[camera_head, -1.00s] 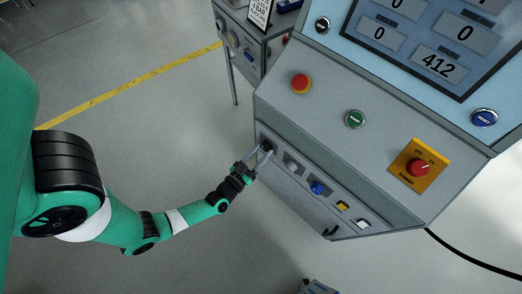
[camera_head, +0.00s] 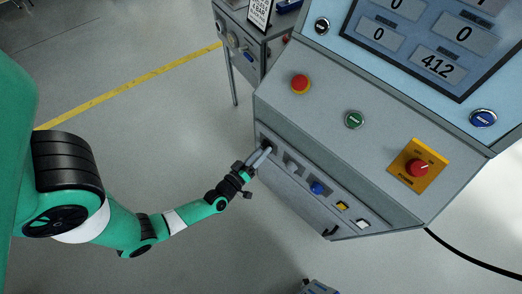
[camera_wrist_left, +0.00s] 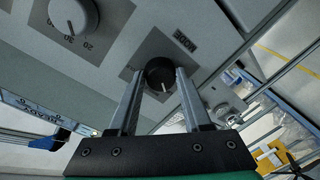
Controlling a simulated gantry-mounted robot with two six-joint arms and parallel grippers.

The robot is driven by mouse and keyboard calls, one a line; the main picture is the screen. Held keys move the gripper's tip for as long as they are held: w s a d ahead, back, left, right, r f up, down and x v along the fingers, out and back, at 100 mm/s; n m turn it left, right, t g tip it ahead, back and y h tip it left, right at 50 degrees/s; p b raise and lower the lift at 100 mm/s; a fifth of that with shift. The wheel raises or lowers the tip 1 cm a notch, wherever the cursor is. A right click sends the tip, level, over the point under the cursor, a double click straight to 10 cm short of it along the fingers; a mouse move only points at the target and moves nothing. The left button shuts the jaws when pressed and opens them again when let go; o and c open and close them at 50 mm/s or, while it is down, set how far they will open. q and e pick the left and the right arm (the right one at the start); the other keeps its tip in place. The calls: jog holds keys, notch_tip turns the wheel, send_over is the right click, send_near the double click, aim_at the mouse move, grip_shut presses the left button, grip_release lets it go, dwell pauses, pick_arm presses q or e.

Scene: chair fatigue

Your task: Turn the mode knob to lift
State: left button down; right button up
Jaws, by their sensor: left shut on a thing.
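The black mode knob (camera_wrist_left: 160,73) sits on a dark square plate lettered MODE on the grey panel. Its white pointer mark points toward the bottom of the left wrist view. My left gripper (camera_wrist_left: 157,80) is shut on the knob, with one finger on each side of it. In the head view my left gripper (camera_head: 267,150) reaches the left end of the console's lower front panel, and its fingers mostly hide the knob there. The position lettering around the knob is not readable. My right gripper is not in view.
Along the same panel are a blue knob (camera_head: 318,188), a yellow button (camera_head: 342,206) and a white button (camera_head: 363,224). Above are a red emergency button (camera_head: 300,83), a green button (camera_head: 354,120) and a red rotary switch (camera_head: 417,168). A grey dial (camera_wrist_left: 74,16) is beside the mode knob.

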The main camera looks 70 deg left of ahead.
pick_arm(q)
jog(key=shift+n, duration=0.5)
jog(key=shift+c, duration=1.7)
grip_release()
